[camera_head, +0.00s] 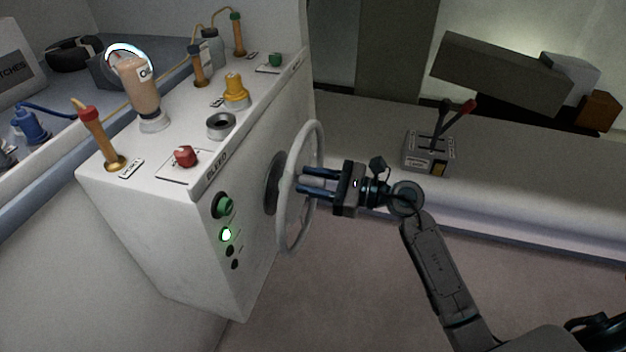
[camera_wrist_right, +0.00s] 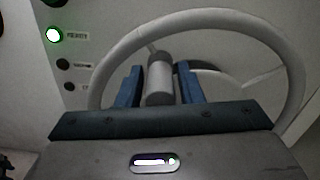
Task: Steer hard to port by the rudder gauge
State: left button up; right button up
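The grey steering wheel (camera_head: 287,200) stands upright on the right face of the white console (camera_head: 200,278). A grey cylindrical knob (camera_wrist_right: 160,80) shows at the wheel in the right wrist view, near the rim (camera_wrist_right: 128,47). My right gripper (camera_head: 303,181) reaches in from the right, its fingers through the wheel area. The knob is hidden in the head view. I cannot make out a rudder gauge. My left gripper is not in view.
The console bears a red knob (camera_head: 185,156), a yellow fitting (camera_head: 235,92) and a glowing green light (camera_head: 226,235). A lever box (camera_head: 428,155) with a red-handled lever stands on the ledge at right. The floor (camera_head: 320,305) below the wheel is clear.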

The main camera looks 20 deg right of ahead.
grip_shut()
